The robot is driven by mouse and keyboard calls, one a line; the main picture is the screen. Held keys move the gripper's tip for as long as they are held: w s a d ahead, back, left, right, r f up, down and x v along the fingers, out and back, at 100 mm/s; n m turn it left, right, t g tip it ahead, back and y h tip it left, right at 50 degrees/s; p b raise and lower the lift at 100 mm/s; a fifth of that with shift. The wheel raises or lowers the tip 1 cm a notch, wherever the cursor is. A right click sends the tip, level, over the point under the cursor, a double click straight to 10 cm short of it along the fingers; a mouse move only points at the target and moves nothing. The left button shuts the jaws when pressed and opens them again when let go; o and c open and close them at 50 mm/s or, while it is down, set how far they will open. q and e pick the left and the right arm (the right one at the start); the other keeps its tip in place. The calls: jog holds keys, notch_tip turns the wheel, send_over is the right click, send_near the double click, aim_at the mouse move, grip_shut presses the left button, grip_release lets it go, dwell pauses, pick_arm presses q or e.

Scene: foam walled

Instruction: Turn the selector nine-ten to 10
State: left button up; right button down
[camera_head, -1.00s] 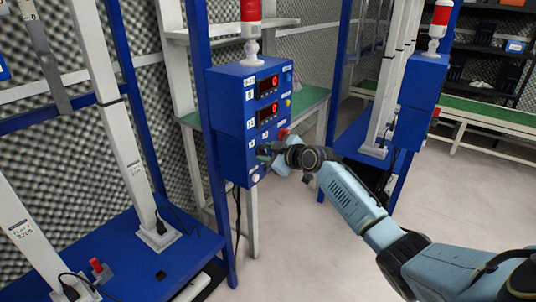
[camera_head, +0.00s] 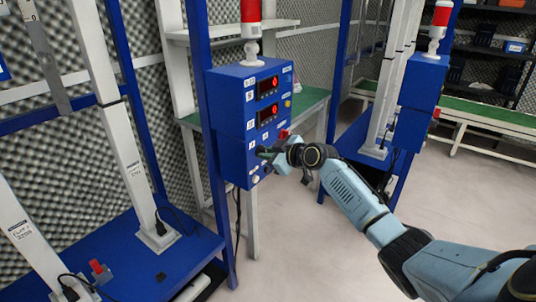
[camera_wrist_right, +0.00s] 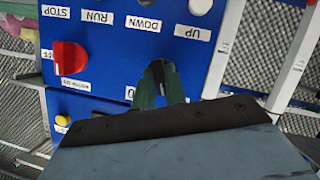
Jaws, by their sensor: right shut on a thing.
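The blue control box (camera_head: 238,132) stands on the blue frame in the head view, with two red digit displays on its upper part. My right gripper (camera_head: 264,154) is at the lower part of its front face. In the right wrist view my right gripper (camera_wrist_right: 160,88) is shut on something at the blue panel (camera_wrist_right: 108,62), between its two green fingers. The held part is dark and mostly hidden by the fingers, and I cannot read its setting. A label partly covered by the gripper shows beside the fingers. My left gripper is not in view.
In the right wrist view a red knob (camera_wrist_right: 70,57), a white button (camera_wrist_right: 200,5) and labels STOP, RUN, DOWN and UP are near the fingers. A red-topped signal lamp (camera_head: 250,28) stands on the box. A second blue box (camera_head: 421,88) is at the right.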

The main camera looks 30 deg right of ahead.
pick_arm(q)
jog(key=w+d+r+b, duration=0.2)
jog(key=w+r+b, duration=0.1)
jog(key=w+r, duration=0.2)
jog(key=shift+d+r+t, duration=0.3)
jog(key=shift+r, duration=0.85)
pick_arm(e)
jog(key=shift+d+m+g+y, duration=0.1)
jog(key=shift+m+g+y, duration=0.3)
jog(key=shift+m+y, duration=1.1)
jog(key=shift+d+m+g+y, duration=0.1)
jog(key=shift+m+g+y, duration=0.55)
jog(key=shift+m, duration=1.45)
jog(key=shift+y, duration=0.35)
jog(key=shift+f, duration=0.1)
jog(key=c, duration=1.4)
grip_release()
jog(key=shift+t, duration=0.25)
jog(key=shift+c, duration=0.2)
